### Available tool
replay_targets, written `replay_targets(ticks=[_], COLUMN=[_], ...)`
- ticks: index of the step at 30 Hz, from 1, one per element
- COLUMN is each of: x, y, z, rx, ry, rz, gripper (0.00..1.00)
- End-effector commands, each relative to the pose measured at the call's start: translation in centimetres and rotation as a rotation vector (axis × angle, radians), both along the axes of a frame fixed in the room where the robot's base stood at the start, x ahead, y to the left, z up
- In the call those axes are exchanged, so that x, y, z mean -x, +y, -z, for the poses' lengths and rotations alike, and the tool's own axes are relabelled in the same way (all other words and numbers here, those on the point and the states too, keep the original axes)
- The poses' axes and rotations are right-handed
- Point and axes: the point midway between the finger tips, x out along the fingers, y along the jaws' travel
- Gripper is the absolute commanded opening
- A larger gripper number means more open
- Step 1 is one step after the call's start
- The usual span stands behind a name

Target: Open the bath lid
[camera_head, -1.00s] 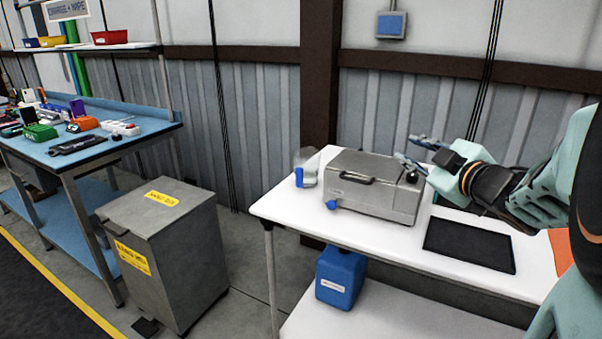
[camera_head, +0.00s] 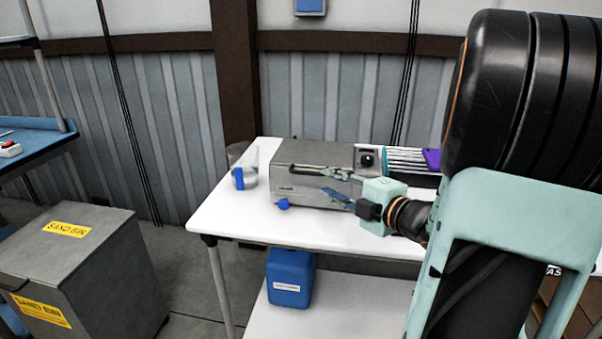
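The bath (camera_head: 300,196) is a grey metal box on the white table, with a blue knob at its lower front left and a black dial at its right. Its lid (camera_head: 318,152) looks closed, and a dark handle (camera_head: 300,167) runs along the lid's front. My gripper (camera_head: 332,184) is in front of the bath's right part, its two fingers apart and pointing left toward the handle. The upper finger is close to the handle's right end; I cannot tell whether it touches. Nothing shows between the fingers. My arm hides the table's right side.
The white table (camera_head: 232,214) has free room at its front left. A clear bottle with a blue part (camera_head: 240,178) stands left of the bath. A rack with a purple item (camera_head: 431,158) is behind right. A blue jug (camera_head: 290,277) sits on the lower shelf; a sand bin (camera_head: 90,262) stands left.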

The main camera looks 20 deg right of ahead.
Motion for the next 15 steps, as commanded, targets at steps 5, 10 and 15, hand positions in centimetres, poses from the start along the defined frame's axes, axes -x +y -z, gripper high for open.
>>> replay_targets(ticks=[5,10,15], x=[-3.1,-6.2,-8.5], y=[0.8,1.4,1.8], z=[0.6,1.0,1.4], rx=[-0.004,-0.003,-0.003], ry=[0.000,0.000,0.001], rz=[-0.004,-0.004,-0.001], gripper=[0.25,0.25,0.25])
